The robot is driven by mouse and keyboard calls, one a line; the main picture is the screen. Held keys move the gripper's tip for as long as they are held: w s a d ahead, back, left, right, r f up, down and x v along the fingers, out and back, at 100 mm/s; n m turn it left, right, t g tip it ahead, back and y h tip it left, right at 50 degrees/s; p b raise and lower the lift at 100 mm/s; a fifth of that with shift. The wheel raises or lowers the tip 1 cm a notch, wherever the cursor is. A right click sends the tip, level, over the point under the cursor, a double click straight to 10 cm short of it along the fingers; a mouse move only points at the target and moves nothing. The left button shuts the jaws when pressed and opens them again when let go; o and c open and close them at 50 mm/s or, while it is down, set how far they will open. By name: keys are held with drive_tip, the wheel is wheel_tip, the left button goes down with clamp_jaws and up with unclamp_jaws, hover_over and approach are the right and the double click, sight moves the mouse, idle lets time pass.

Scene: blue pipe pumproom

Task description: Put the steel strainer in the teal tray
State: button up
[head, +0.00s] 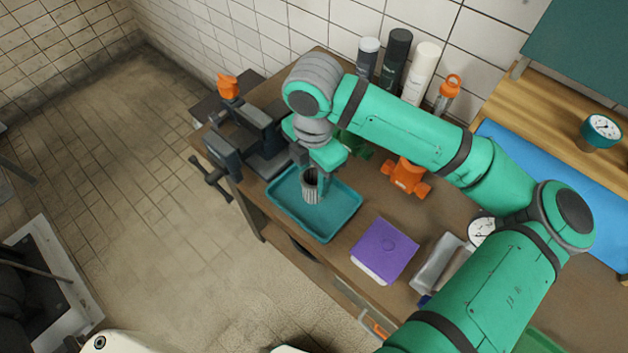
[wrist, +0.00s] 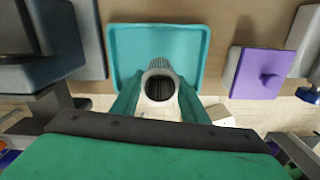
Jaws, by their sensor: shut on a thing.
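The steel strainer (head: 310,187) is a small ribbed grey cylinder. In the wrist view its open round end (wrist: 159,86) faces the camera, between my two teal fingers. My gripper (head: 316,174) is shut on the strainer and points down over the teal tray. The teal tray (head: 338,228) is a shallow rectangular tray on the wooden bench, and it also shows in the wrist view (wrist: 126,45). The strainer is over the tray's inside, within its rim. I cannot tell whether its lower end touches the tray floor.
A dark vise (head: 262,147) stands just left of the tray. A purple-lidded box (head: 384,250) is to the right, and an orange fitting (head: 406,177) lies behind. Several bottles (head: 396,62) line the wall. A gauge (head: 481,231) sits farther right.

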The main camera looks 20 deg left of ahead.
sight(314, 183)
drive_tip(key=shift+w+a+f, duration=0.1)
drive_tip(key=shift+w+f, duration=0.25)
drive_tip(key=shift+f, duration=1.65)
drive_tip(key=shift+f, duration=0.15)
drive_tip(key=o, duration=1.1)
wheel_tip(314, 183, up, 12)
drive_tip(key=shift+r, duration=0.15)
drive_tip(key=shift+w, duration=0.1)
